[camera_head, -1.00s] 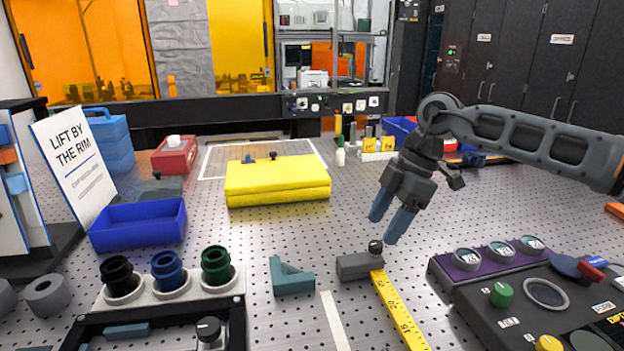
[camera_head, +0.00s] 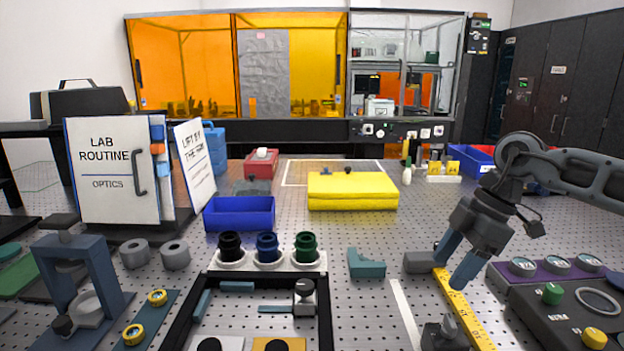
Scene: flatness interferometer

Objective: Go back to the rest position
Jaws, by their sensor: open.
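My gripper (camera_head: 457,267) is on the right in the head view, at the end of my grey arm. Its two blue-grey fingers point down and are apart, with nothing seen between them. It hangs near a grey block (camera_head: 419,262) and a yellow measuring tape (camera_head: 462,310) on the perforated table. From this view I cannot tell how high the fingertips are above the tape.
A teal angle block (camera_head: 366,263) lies left of the gripper. The control panel (camera_head: 545,310) is close on the right. A yellow case (camera_head: 352,191), blue bin (camera_head: 239,213) and three dark cups (camera_head: 267,247) stand further left. The table behind the gripper has free room.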

